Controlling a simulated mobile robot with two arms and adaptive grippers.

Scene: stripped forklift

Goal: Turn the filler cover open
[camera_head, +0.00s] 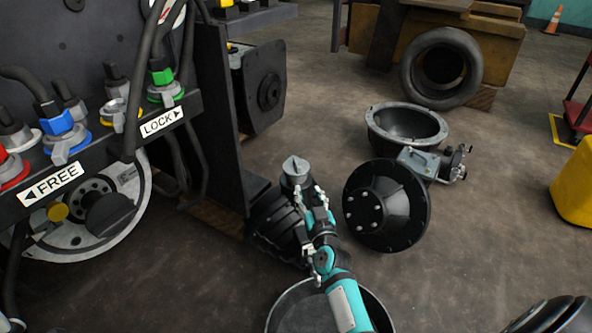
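The filler cover (296,164) is a round grey cap with a raised bar across its top. It sits upright on a black ribbed housing (268,222) beside the forklift frame. My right gripper (311,192) comes up from below, just to the lower right of the cover. Its fingers are spread, with nothing seen between them. One finger is close to the cover's lower side; I cannot tell whether it touches. My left gripper is not seen.
The forklift panel (100,140) with coloured connectors and FREE and LOCK labels fills the left. A black flanged hub (386,207) and a bowl-shaped housing (405,124) lie to the right. A round pan (300,310) is under my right arm.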

